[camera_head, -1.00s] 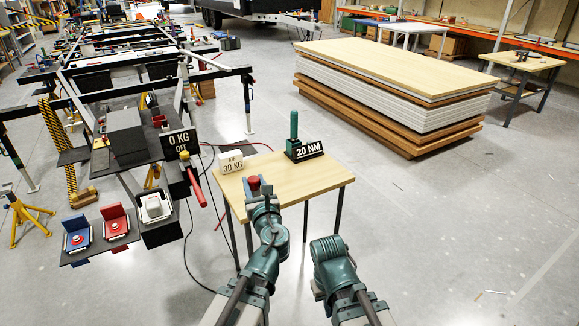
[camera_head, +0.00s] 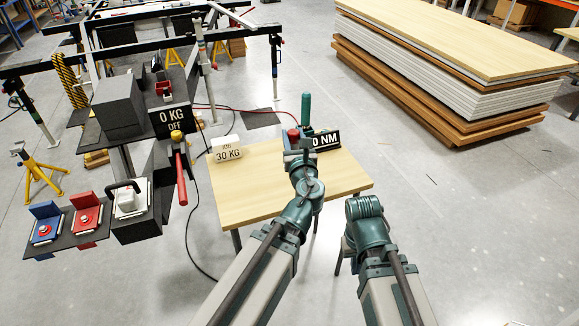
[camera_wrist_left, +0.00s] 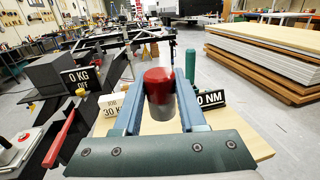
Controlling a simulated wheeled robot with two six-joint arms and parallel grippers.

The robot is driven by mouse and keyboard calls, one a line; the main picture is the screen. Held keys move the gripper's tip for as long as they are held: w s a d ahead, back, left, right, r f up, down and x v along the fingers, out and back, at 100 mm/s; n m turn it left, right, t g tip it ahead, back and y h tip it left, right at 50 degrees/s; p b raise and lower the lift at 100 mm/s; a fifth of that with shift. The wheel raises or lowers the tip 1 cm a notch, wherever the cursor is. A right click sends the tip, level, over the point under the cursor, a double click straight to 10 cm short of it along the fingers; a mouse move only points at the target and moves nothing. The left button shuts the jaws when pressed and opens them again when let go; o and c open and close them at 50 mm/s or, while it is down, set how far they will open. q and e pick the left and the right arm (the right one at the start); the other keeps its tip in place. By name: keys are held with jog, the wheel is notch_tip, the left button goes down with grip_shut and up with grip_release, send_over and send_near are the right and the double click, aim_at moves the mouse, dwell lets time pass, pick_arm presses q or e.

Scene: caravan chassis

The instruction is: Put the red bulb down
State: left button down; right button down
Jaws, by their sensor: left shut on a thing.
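The red bulb (camera_wrist_left: 158,84) sits between the two blue fingers of my left gripper (camera_wrist_left: 158,105) in the left wrist view, with its red cap up and a grey lower part. In the head view the red bulb (camera_head: 293,135) shows at the tip of my left gripper (camera_head: 297,148), over the far part of the small wooden table (camera_head: 240,203). My left gripper is shut on it. I cannot tell whether its lower end touches the table. My right gripper is hidden in the head view; only its arm shows.
On the table stand a white 30 KG block (camera_head: 226,149) and a green-handled tool (camera_head: 306,108) by a black NM sign (camera_head: 326,140). Left are a red lever (camera_head: 181,180), a 0 KG sign (camera_head: 172,120) and blue and red holders. The table's front left is clear.

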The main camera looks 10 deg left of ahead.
pick_arm(q)
jog(key=a+f+b, duration=0.1)
jog(key=f+b, duration=0.5)
jog(key=f, duration=0.1)
jog(key=a+f+b, duration=0.2)
jog(key=f+b, duration=0.5)
jog(key=a+f+b, duration=0.1)
jog(key=f+b, duration=0.5)
jog(key=f, duration=0.1)
jog(key=shift+w+a+b, duration=0.25)
jog(key=shift+a+b, duration=0.05)
jog(key=shift+a, duration=0.1)
